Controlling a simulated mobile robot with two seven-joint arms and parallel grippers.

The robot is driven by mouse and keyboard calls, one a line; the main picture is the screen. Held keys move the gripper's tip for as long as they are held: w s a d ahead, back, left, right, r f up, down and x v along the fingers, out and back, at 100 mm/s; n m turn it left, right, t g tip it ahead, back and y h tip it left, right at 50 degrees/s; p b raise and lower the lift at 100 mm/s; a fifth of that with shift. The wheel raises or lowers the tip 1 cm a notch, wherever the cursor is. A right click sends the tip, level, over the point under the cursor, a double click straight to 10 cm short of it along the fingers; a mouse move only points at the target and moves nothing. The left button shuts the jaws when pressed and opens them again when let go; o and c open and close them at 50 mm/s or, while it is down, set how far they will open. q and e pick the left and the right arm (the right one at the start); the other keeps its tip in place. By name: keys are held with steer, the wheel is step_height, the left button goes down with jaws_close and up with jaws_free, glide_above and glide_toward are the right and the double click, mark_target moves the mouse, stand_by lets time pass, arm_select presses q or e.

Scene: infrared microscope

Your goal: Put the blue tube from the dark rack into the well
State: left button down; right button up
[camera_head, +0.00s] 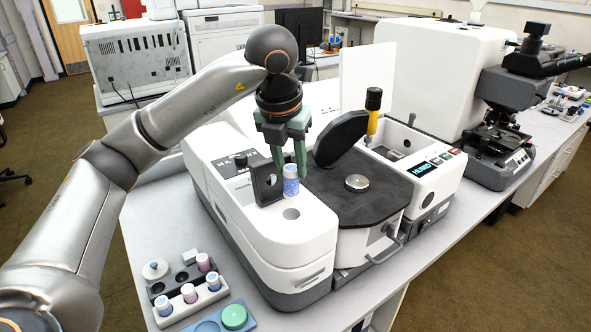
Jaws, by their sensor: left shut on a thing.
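My left gripper (290,172) points down over the white instrument and is shut on a blue tube (291,188) with a pale cap. The tube is upright, a little above and behind the round well (291,214) in the instrument's white top. I cannot tell exactly how high its lower end is. The dark rack (176,278) stands on the bench at lower left, with a pink tube (203,262) in it. My right gripper is out of view.
A white rack (207,297) with several tubes stands in front of the dark rack. A green lid (234,316) lies on a blue tray beside it. A black upright holder (268,184) stands close left of the held tube; a dark raised arm (340,138) is right.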

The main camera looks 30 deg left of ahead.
mark_target(290, 199)
arm_select(q)
steer(key=shift+a+f+b, duration=0.1)
steer(key=shift+f+b, duration=0.6)
steer(key=shift+f, duration=0.15)
step_height(290, 199, down, 2)
steer(key=shift+f+b, duration=0.15)
steer(key=shift+b, duration=0.8)
steer(key=shift+r, duration=0.25)
steer(key=shift+f+b, duration=2.05)
steer(key=shift+f, duration=1)
stand_by(1.2)
steer(key=shift+c, duration=2.4)
jaws_free()
steer(key=shift+r, duration=0.15)
